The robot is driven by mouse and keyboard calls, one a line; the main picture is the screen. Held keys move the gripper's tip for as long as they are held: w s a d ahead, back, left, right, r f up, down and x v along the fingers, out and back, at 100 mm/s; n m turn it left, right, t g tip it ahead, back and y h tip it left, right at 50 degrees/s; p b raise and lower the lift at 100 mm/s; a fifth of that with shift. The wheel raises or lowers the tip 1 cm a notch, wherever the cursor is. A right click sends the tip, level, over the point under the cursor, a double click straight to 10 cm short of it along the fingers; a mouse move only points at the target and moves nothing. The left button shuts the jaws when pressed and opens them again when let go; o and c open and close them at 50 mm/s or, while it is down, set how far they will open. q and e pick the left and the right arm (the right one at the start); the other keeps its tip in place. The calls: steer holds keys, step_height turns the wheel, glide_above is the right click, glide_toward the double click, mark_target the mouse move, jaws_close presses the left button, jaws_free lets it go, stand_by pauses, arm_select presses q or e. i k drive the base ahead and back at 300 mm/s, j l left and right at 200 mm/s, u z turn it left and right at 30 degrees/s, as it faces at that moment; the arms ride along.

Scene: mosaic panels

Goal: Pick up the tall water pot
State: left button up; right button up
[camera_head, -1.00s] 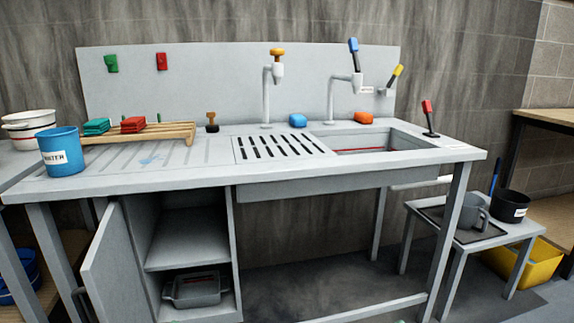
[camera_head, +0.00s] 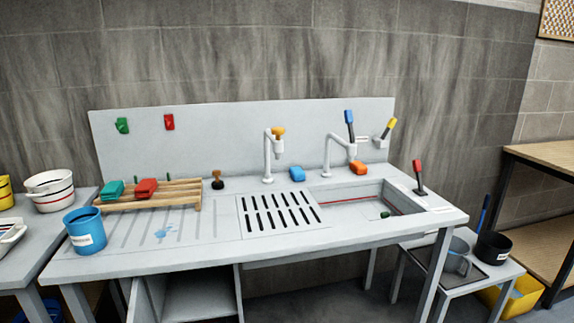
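A blue pot (camera_head: 84,232) with a white label stands upright at the left end of the sink bench (camera_head: 130,264). Its label is too small to read now, but it reads "WATER" in the earlier frame. Neither of my grippers is in view, and nothing touches the pot.
A wooden rack (camera_head: 182,201) with green and red blocks stands behind the pot. White bowls (camera_head: 50,191) are on the left bench. The sink basin (camera_head: 350,213), taps and a red-handled lever (camera_head: 418,177) are right. A low stool (camera_head: 503,270) holds a grey jug (camera_head: 457,258) and black pot (camera_head: 493,247).

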mark_target(84, 226)
steer(key=k+j, duration=0.1)
steer(key=j, duration=0.35)
steer(key=k+j, duration=0.1)
steer(key=j, duration=0.35)
steer(key=k+j, duration=0.1)
steer(key=j, duration=0.8)
steer(key=k+j, duration=0.15)
steer(key=j, duration=0.3)
